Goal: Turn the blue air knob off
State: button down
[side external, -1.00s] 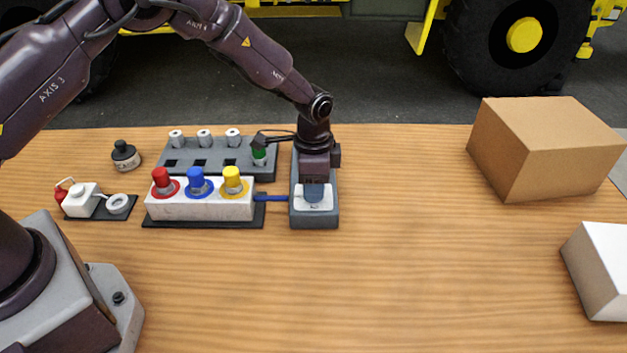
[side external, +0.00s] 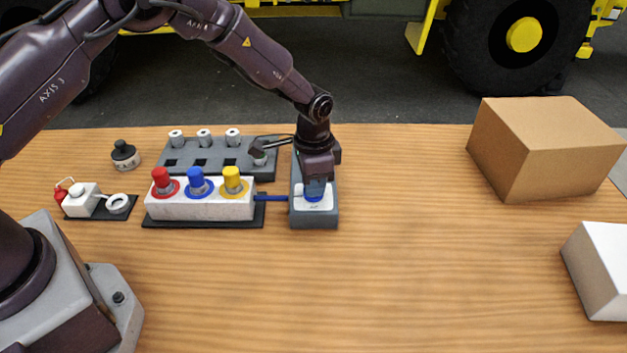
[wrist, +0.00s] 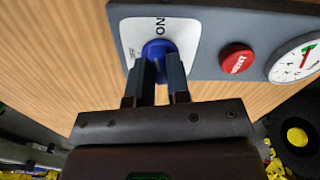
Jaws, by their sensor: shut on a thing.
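The blue air knob (wrist: 158,48) sits on a white label plate (wrist: 188,42) with the word ON printed above it and smaller, unreadable print to its left. The plate is on a grey control box (side external: 314,221). My gripper (wrist: 157,72) is shut on the knob, with one dark finger on each side of it. In the side view my gripper (side external: 315,182) points straight down over the box, and a little of the blue knob (side external: 314,197) shows under the fingers. The fingers hide part of the knob.
A red button (wrist: 237,58) and a round gauge (wrist: 296,60) are on the box. To its left, a white block (side external: 200,208) carries red, blue and yellow knobs, with a grey socket block (side external: 215,160) behind. A cardboard box (side external: 545,145) stands right; the front middle is clear.

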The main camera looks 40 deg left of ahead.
jog(key=n, duration=0.4)
jog(key=shift+n, duration=0.3)
jog(key=n, duration=0.3)
jog(key=shift+n, duration=0.3)
jog(key=n, duration=0.3)
jog(key=shift+n, duration=2.1)
jog(key=c, duration=1.1)
grip_release()
jog(key=shift+r, duration=0.1)
